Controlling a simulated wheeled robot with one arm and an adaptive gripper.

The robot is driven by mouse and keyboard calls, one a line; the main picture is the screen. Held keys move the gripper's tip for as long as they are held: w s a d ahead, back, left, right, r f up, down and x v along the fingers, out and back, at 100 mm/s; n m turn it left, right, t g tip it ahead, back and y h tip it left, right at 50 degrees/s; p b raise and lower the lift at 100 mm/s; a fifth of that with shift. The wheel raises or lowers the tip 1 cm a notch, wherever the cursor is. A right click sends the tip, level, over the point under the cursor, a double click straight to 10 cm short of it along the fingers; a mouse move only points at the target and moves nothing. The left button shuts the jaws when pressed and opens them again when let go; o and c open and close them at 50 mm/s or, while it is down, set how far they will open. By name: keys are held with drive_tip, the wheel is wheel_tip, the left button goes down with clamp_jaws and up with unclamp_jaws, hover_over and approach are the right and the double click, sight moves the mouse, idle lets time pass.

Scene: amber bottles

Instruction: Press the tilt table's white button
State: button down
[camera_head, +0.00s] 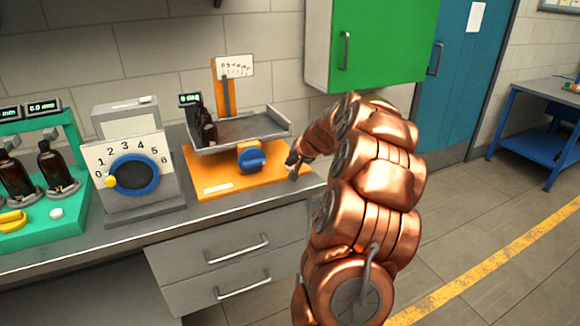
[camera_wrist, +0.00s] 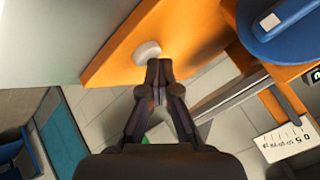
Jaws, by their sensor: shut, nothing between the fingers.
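The tilt table has an orange base (camera_head: 215,181), a grey tray (camera_head: 240,130), a blue knob (camera_head: 251,160) and an upright scale card (camera_head: 234,66). Dark bottles (camera_head: 207,131) stand at the tray's left end. The white button (camera_wrist: 147,50) shows in the wrist view as a round disc near the orange base's edge. My gripper (camera_wrist: 159,68) is shut and empty, its fingertips right beside the button in that picture; I cannot tell whether they touch. In the head view my gripper (camera_head: 293,165) is at the base's right end, and the button is not clearly visible there.
A grey unit with a blue-ringed dial (camera_head: 135,174) stands left of the tilt table. A green stand (camera_head: 75,208) with amber bottles is further left. A green wall cabinet (camera_head: 385,45) hangs behind my arm. The counter ends just right of the orange base.

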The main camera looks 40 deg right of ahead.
sight(291, 168)
drive_tip(key=shift+r, duration=0.1)
drive_tip(key=shift+r+p, duration=0.4)
drive_tip(key=shift+r, duration=0.3)
drive_tip(key=shift+r, duration=0.15)
drive_tip(key=shift+r+p, duration=1.1)
drive_tip(key=shift+r, duration=1.3)
drive_tip(key=shift+a, duration=0.15)
